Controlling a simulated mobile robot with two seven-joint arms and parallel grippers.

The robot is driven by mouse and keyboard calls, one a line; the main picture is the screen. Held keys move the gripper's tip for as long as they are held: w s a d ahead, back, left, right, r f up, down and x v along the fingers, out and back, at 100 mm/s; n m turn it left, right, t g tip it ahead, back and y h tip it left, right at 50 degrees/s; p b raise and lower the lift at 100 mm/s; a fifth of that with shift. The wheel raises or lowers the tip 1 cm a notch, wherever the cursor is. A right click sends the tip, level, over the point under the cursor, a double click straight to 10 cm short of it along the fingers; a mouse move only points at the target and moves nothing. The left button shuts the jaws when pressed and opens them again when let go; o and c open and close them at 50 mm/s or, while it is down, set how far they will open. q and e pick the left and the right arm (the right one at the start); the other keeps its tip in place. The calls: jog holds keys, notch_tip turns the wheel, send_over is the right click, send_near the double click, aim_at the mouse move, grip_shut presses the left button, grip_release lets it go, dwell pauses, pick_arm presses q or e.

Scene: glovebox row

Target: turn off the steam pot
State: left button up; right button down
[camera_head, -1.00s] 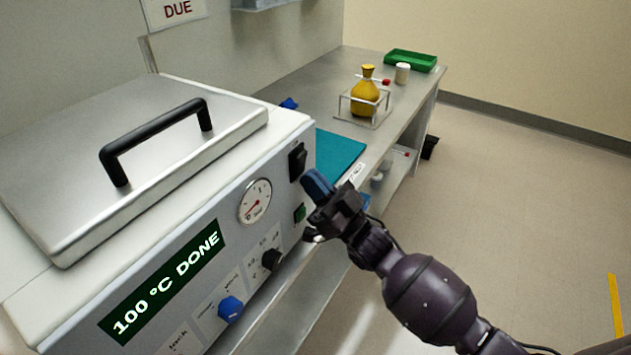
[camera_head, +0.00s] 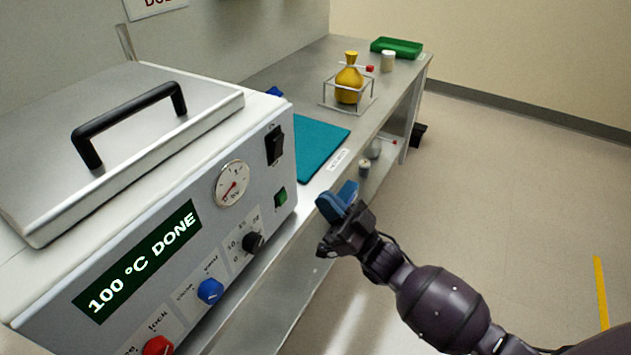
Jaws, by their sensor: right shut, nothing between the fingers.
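The steam pot (camera_head: 60,285) stands at the left, its flat metal lid (camera_head: 150,125) closed under a black handle. Its display (camera_head: 140,262) reads "100 °C DONE". On the front panel are a black rocker switch (camera_head: 274,144) near the right edge, a small green button or lamp (camera_head: 281,197) below it, and a round gauge (camera_head: 232,184). A black knob (camera_head: 253,242), a blue knob (camera_head: 210,291) and a red knob (camera_head: 158,346) sit lower. My right gripper (camera_head: 340,197) is shut and empty, right of the panel and apart from it. My left gripper is out of view.
A teal mat (camera_head: 318,150) lies on the metal bench beyond the pot. Further back stand a yellow flask (camera_head: 348,82) in a wire stand, a white cup (camera_head: 388,61) and a green tray (camera_head: 397,46). The floor at the right is open.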

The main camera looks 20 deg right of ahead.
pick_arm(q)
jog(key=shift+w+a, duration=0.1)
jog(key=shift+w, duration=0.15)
pick_arm(e)
jog(key=v, duration=0.3)
jog(key=shift+f, duration=0.45)
